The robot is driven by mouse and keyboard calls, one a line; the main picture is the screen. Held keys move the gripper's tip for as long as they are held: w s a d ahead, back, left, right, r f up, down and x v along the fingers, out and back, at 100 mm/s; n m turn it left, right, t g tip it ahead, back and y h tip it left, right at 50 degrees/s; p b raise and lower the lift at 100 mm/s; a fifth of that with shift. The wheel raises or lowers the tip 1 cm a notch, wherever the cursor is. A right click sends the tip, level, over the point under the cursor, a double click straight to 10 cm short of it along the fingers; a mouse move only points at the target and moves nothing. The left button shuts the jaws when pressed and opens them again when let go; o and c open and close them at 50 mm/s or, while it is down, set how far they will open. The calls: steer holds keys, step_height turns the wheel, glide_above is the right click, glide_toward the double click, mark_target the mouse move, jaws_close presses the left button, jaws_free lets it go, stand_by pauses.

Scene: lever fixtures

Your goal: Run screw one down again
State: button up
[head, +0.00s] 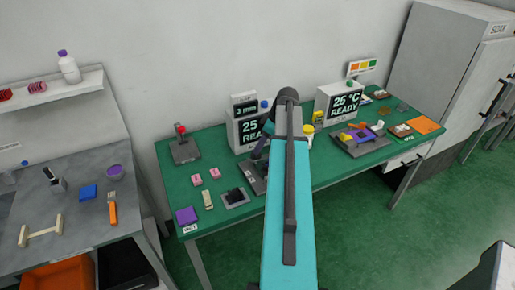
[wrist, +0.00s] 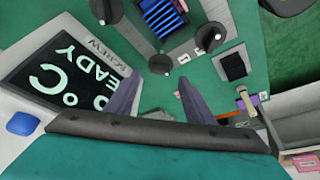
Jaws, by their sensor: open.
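In the wrist view my gripper (wrist: 159,80) is open, its two dark fingers pointing at a grey fixture (wrist: 187,52). The fixture carries black knobs: one (wrist: 161,64) close to the fingertips, one (wrist: 210,37) to the right and one (wrist: 108,10) at the upper left. I cannot tell which is screw one. A blue ribbed block (wrist: 160,20) sits between the knobs. A display (wrist: 62,75) reads 25 °C READY, with a SCREW label (wrist: 101,48) beside it. In the head view my arm hides the gripper and part of the fixture (head: 252,178).
The green table (head: 235,220) also holds a red-knobbed lever (head: 181,131), pink blocks (head: 214,173), a dark square pad (head: 235,198) and a purple block (head: 186,216). A second READY display (head: 344,103) stands at the right. A grey bench (head: 75,222) is at the left.

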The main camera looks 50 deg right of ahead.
steer(key=shift+p+x, duration=0.5)
steer(key=shift+x, duration=1.5)
steer(key=c, duration=1)
